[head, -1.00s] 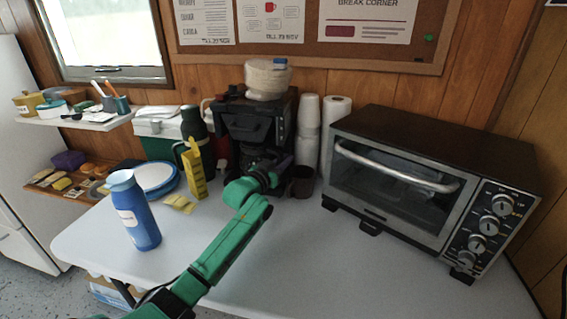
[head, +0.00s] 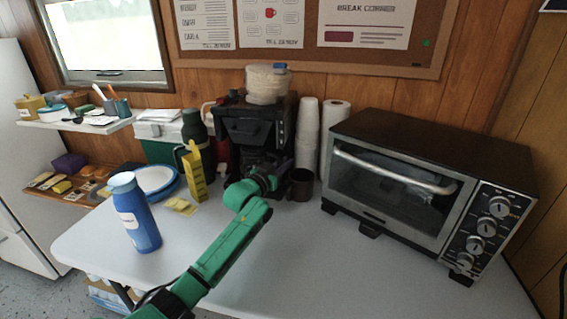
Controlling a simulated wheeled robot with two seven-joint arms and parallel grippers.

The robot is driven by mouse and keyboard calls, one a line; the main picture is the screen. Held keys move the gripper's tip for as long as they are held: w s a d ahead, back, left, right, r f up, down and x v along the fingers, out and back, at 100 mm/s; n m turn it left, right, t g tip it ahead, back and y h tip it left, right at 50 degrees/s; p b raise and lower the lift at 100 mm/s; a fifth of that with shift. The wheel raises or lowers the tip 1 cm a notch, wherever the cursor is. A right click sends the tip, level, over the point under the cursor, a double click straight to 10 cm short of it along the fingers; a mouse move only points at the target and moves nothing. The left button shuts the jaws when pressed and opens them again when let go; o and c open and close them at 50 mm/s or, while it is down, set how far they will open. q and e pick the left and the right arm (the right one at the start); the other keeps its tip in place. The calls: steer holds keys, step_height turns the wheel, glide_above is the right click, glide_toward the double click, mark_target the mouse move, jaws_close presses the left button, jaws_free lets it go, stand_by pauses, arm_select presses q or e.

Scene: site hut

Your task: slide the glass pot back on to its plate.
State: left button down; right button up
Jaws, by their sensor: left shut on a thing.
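The black coffee maker (head: 254,128) stands against the wood wall at the back of the table. My left gripper (head: 264,174) is at the front of its lower opening, shut on the glass pot, of which only a dark part can be made out there. The pot's handle is hidden by my gripper, and the plate under it is hidden too. I cannot tell how the pot sits on the plate. My right gripper is out of view.
A dark mug (head: 301,185) stands close right of my gripper, before white cup stacks (head: 307,133). A toaster oven (head: 426,190) fills the right. A yellow carton (head: 194,172), yellow packets (head: 181,206) and a blue bottle (head: 135,213) are left. The front table (head: 310,265) is clear.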

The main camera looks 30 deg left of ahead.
arm_select(q)
steer(key=shift+a+r, duration=0.3)
steer(key=shift+r, duration=0.15)
steer(key=c, duration=0.8)
jaws_free()
steer(key=shift+f, duration=0.15)
